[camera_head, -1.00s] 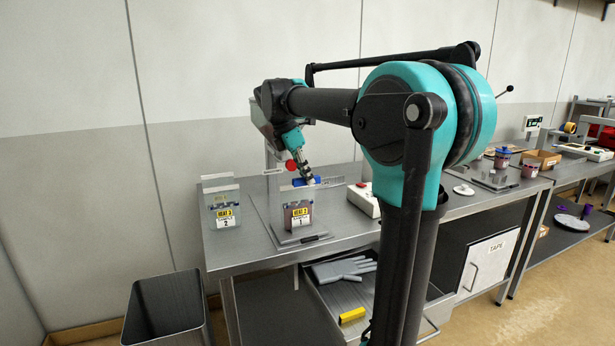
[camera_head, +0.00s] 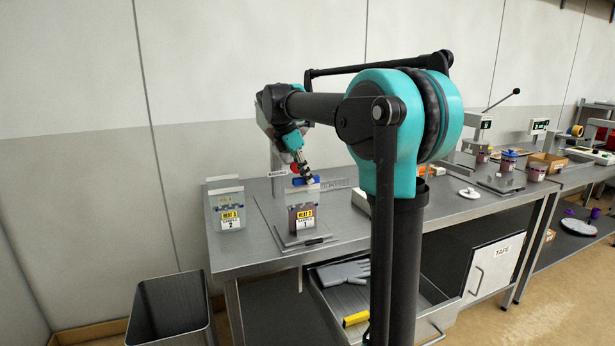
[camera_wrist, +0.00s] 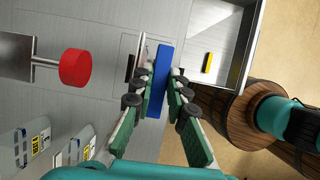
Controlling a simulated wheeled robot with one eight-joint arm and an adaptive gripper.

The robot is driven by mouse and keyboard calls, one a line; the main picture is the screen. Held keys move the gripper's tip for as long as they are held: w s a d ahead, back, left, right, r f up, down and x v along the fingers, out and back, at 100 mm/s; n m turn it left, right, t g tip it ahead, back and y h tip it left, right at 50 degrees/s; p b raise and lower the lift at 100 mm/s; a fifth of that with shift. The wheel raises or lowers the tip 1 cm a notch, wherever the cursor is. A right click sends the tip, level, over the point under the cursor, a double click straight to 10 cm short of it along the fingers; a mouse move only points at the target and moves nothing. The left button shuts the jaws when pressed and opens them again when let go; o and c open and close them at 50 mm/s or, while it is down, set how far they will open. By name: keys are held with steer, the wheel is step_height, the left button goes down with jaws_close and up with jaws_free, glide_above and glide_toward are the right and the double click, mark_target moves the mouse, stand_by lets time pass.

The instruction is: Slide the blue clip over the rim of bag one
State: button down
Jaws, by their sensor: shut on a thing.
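The blue clip (camera_head: 305,181) is a short bar in my gripper (camera_head: 306,173), which is shut on it. In the wrist view the blue clip (camera_wrist: 160,80) lies lengthwise between the fingertips of my gripper (camera_wrist: 158,92). Bag one (camera_head: 303,214) is clear, with a yellow label marked 1, and stands upright on a metal plate. In the head view the clip is at the height of its upper rim; I cannot tell whether they touch. Bag two (camera_head: 229,212) stands upright to the left. Two labelled bags (camera_wrist: 72,152) show at lower left in the wrist view.
A red knob (camera_wrist: 76,68) on a metal rod is near the gripper. A bin (camera_head: 168,310) stands at front left. The bench between the bags is clear.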

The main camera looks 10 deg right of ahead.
steer(key=shift+w+a+f, duration=0.15)
steer(key=shift+w, duration=0.6)
steer(key=shift+w+a+f, duration=0.15)
steer(key=shift+w, duration=0.6)
steer(key=shift+w+f, duration=0.1)
steer(key=shift+f, duration=1.15)
steer(key=c, duration=1.4)
jaws_free()
